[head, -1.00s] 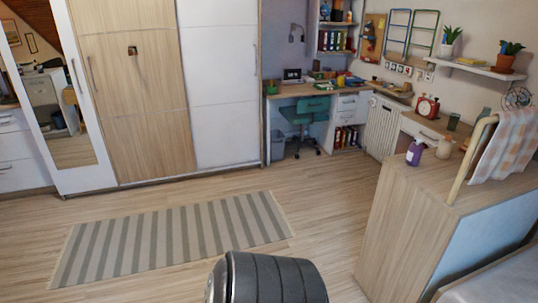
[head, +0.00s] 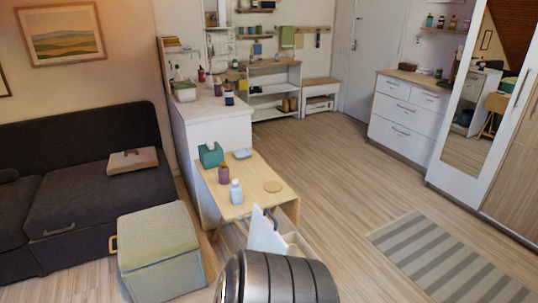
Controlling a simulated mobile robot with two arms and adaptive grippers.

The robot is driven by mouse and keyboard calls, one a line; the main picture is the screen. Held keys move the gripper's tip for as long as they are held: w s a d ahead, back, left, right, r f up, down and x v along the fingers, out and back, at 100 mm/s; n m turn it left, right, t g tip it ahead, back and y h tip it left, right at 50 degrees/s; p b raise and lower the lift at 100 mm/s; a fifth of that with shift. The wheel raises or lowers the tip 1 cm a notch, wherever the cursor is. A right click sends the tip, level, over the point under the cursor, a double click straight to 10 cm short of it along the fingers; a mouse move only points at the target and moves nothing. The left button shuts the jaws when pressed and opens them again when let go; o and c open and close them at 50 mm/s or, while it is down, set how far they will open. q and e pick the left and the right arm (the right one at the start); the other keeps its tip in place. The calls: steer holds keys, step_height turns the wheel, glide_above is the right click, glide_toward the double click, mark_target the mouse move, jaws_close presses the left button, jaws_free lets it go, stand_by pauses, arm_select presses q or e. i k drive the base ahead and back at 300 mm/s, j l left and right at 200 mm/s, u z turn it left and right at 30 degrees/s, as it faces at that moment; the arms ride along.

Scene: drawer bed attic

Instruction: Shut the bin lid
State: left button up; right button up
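A white tilted panel (head: 267,232), which looks like a raised bin lid, stands in the lower middle of the head view, just past the near end of the small wooden table. Beside it a pale, open-looking box shape (head: 297,243) shows, likely the bin. Its lower part is hidden behind a dark ribbed part of my own body. I cannot tell clearly how far the lid is open. Neither of my grippers is in view.
The small wooden table (head: 238,205) holds a teal tissue box (head: 211,155) and bottles. A grey-green ottoman (head: 160,250) and a dark sofa (head: 75,185) are at left. A striped rug (head: 455,262) lies at right. Wooden floor (head: 345,175) is clear between table and drawers (head: 408,112).

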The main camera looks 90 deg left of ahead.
mark_target(263, 236)
steer(key=u, duration=2.55)
